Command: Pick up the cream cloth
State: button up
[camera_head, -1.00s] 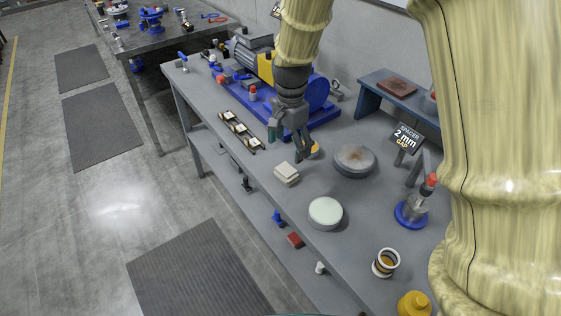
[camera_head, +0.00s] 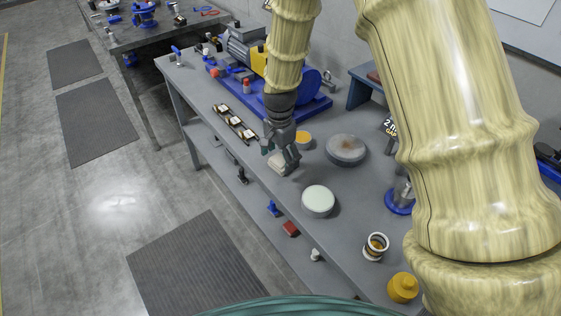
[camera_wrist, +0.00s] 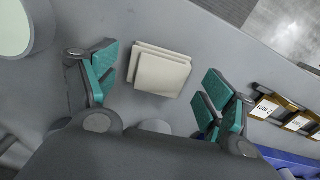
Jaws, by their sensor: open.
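The cream cloth (camera_head: 282,164) lies folded in a small stack on the grey bench, near its front edge. My gripper (camera_head: 281,157) is just above it and hides part of it in the head view. In the wrist view the cloth (camera_wrist: 160,71) sits between the two teal-padded fingers of my gripper (camera_wrist: 157,88), with a gap on each side. The fingers are open and hold nothing. The picture does not clearly show how high they are above the bench.
A pale round-topped tin (camera_head: 318,200) and a worn round disc (camera_head: 346,149) stand to the right of the cloth. A row of small parts (camera_head: 234,122) lies to the left. A blue-based motor (camera_head: 262,70) is behind. A ringed cup (camera_head: 375,246) and yellow jar (camera_head: 402,287) stand at front right.

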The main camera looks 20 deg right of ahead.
jog(key=shift+s+f, duration=0.2)
jog(key=shift+f, duration=0.35)
jog(key=shift+w+f, duration=0.1)
jog(key=shift+f, duration=0.15)
jog(key=c, duration=1)
jog(key=shift+c, duration=0.2)
jog(key=shift+r, duration=0.15)
jog(key=shift+r, duration=0.55)
jog(key=shift+r+b, duration=0.55)
jog(key=shift+r, duration=0.4)
jog(key=s+a+r+b, duration=0.1)
jog(key=s+a, duration=0.3)
jog(key=s, duration=0.3)
jog(key=s+a+b, duration=0.2)
jog(key=s+a, duration=0.2)
jog(key=s, duration=0.2)
jog(key=shift+s+r, duration=0.35)
jog(key=shift+r, duration=0.05)
